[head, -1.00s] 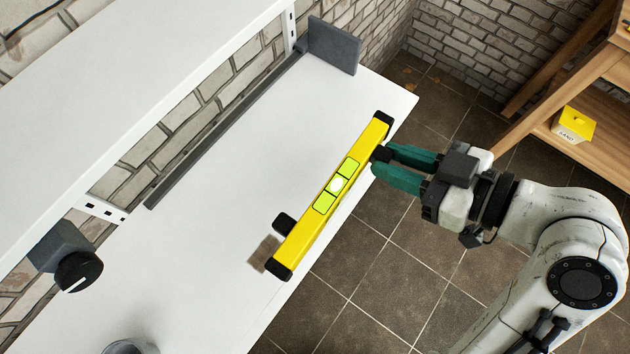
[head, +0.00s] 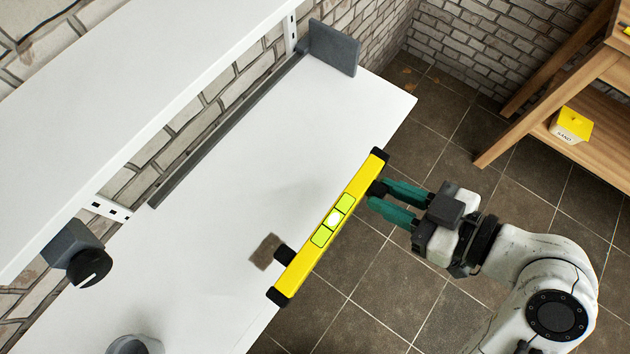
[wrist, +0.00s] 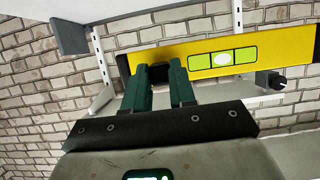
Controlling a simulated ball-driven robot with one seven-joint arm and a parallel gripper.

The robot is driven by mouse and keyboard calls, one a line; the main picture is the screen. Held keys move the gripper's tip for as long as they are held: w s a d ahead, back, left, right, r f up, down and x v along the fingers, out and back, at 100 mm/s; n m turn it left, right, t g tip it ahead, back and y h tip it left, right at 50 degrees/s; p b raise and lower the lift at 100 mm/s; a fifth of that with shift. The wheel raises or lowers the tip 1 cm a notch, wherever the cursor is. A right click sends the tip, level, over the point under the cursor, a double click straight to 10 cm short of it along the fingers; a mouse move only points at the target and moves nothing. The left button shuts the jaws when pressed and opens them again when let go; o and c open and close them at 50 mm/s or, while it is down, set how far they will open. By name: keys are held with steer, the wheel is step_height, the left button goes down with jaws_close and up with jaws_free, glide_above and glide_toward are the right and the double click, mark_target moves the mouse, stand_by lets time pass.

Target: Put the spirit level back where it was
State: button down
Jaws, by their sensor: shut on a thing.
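The spirit level (head: 355,193) is a long yellow bar with black end caps and bright green vial windows. In the head view it is held at a slant along the front edge of the white shelf (head: 215,240), and I cannot tell its exact height. My gripper (head: 374,195) has green fingers shut on a black knob on the level, near its far end. The wrist view also shows the level (wrist: 285,47) crossing beyond the fingers (wrist: 162,75). A second black knob (head: 284,254) sticks out near the level's near end.
A brown patch (head: 265,251) marks the shelf beside the level. A grey bookend-like plate (head: 334,47) stands at the far end, with a dark rail (head: 225,130) along the back. A grey block with a black dial (head: 88,267) is at left. Tiled floor lies right of the shelf.

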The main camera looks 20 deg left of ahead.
steer(key=shift+s+d+f, duration=0.1)
steer(key=shift+s+f, duration=0.45)
steer(key=shift+s, duration=0.35)
steer(key=w+f+b, duration=0.1)
steer(key=b, duration=0.1)
steer(key=w+a+f+b, duration=0.1)
steer(key=b, duration=0.1)
steer(key=w+f+b, duration=0.1)
steer(key=w+b, duration=0.1)
steer(key=shift+a+b, duration=0.4)
steer(key=b, duration=0.6)
glide_above(354, 172)
steer(key=f, duration=0.6)
steer(key=shift+s+f, duration=0.2)
steer(key=shift+f, duration=0.15)
steer(key=shift+w+f+b, duration=0.15)
steer(key=shift+f+b, duration=0.2)
steer(key=shift+f, duration=1.35)
